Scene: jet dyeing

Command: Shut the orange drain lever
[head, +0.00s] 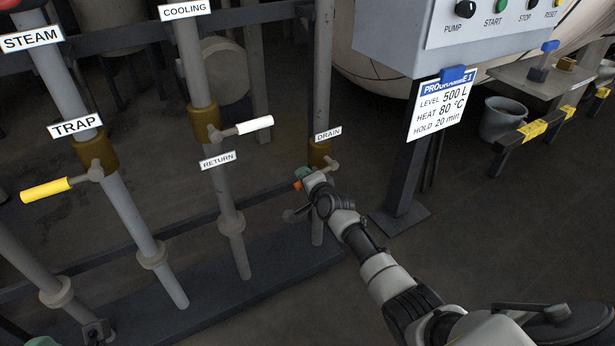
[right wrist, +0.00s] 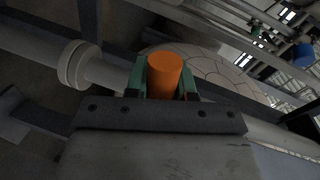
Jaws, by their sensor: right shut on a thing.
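The orange drain lever (head: 297,186) shows as a small patch beside my right gripper (head: 302,175) in the head view, below the DRAIN sign (head: 328,134). Its brass valve body (head: 319,153) sits on the vertical drain pipe. In the right wrist view the orange lever grip (right wrist: 164,75) stands between the green fingers of my right gripper (right wrist: 163,82), which are shut on it. Most of the lever is hidden behind the gripper in the head view.
A white-handled return lever (head: 254,125) and a yellow-handled trap lever (head: 45,190) stick out from pipes to the left. The control box post (head: 402,160) stands to the right. A grey bucket (head: 502,118) is at the far right. Dark floor lies between.

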